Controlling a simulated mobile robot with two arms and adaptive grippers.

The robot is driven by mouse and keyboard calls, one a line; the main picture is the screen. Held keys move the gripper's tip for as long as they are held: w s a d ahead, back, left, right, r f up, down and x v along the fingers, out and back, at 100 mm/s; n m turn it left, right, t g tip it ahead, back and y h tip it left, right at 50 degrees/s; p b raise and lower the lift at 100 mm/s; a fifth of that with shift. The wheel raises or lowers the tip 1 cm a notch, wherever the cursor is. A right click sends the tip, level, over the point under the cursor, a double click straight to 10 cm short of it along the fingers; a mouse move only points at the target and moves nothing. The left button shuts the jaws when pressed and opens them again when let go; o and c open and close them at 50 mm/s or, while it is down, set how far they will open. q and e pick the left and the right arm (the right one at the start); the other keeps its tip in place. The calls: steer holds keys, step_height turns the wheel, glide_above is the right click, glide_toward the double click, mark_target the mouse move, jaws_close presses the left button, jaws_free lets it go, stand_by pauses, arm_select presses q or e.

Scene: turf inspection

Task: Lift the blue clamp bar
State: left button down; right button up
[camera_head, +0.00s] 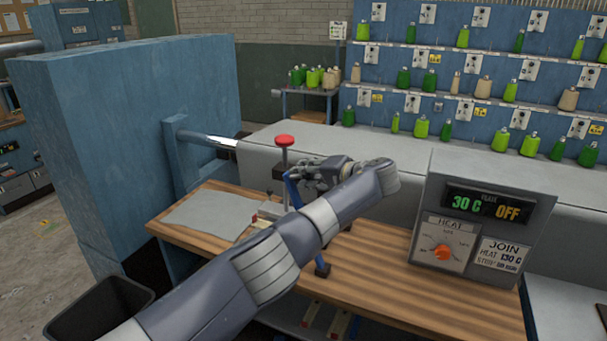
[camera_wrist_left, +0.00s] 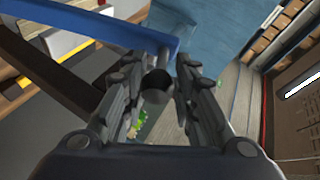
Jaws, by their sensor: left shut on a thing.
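The blue clamp bar (camera_head: 291,190) shows beside my left forearm in the head view, at the wooden bench. My forearm covers its middle, and a lower blue part shows below the arm. In the left wrist view the blue bar (camera_wrist_left: 110,27) crosses the top left. My left gripper (camera_head: 325,172) is at the bar's upper end, right of the red-knobbed post (camera_head: 284,152). In the wrist view its fingers (camera_wrist_left: 157,95) are closed around a dark round piece at the bar's end. My right gripper is not in view.
A grey sheet (camera_head: 212,214) lies on the wooden bench (camera_head: 385,270). A grey heater control box (camera_head: 480,215) reading 30 C and OFF stands at the right. A tall blue cabinet (camera_head: 135,130) stands at the left, and a dark bin (camera_head: 98,312) is at the lower left.

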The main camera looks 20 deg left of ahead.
arm_select(q)
steer(key=shift+d+f, duration=0.1)
steer(key=shift+d, duration=0.15)
steer(key=c, duration=1.3)
jaws_free()
steer(key=v, duration=1.2)
steer(key=shift+d, duration=0.1)
